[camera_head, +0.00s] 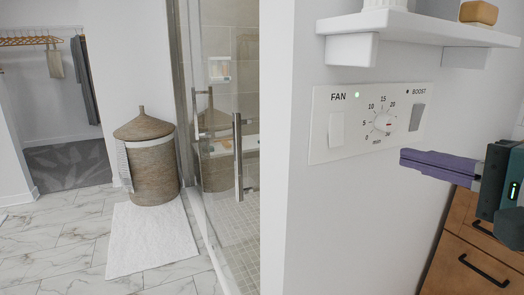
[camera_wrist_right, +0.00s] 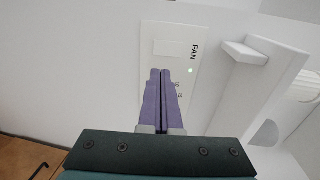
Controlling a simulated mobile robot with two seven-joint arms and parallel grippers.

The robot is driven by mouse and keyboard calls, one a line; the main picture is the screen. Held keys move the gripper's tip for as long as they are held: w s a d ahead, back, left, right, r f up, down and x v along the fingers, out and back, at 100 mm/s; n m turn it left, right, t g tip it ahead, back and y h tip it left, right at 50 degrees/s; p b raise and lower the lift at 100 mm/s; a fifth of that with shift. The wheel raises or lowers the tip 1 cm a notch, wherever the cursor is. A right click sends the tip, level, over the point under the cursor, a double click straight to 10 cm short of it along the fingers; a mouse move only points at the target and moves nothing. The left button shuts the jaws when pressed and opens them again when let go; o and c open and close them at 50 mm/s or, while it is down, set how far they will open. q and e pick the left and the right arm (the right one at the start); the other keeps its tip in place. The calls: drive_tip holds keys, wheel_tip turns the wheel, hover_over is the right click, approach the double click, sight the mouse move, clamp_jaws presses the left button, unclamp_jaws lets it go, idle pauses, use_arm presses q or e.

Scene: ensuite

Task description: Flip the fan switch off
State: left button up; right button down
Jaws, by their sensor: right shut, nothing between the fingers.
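A white wall panel (camera_head: 368,122) carries the fan switch (camera_head: 337,130), a white rocker under the word FAN, with a lit green light above it. A timer dial (camera_head: 386,122) and a grey boost switch (camera_head: 417,117) are to its right. The panel also shows in the right wrist view (camera_wrist_right: 172,82), with the fan switch (camera_wrist_right: 167,48) beyond my fingertips. My right gripper (camera_head: 404,157) has purple fingers, shut and empty, below and right of the dial, apart from the fan switch. In the right wrist view its fingertips (camera_wrist_right: 160,73) overlap the panel. My left gripper is out of view.
A white shelf (camera_head: 425,27) with a soap bar (camera_head: 478,12) juts out above the panel. Wooden drawers (camera_head: 478,250) stand below at right. A glass shower door (camera_head: 225,130), wicker basket (camera_head: 150,160) and white mat (camera_head: 150,238) are at left. The wall left of my fingers is clear.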

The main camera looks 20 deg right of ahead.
drive_tip(key=shift+s, duration=0.1)
drive_tip(key=b, duration=0.1)
approach(336, 140)
drive_tip(key=w, duration=0.4)
drive_tip(key=w+f, duration=0.1)
drive_tip(key=w, duration=0.1)
drive_tip(key=shift+w+a, duration=0.25)
drive_tip(key=shift+w, duration=0.15)
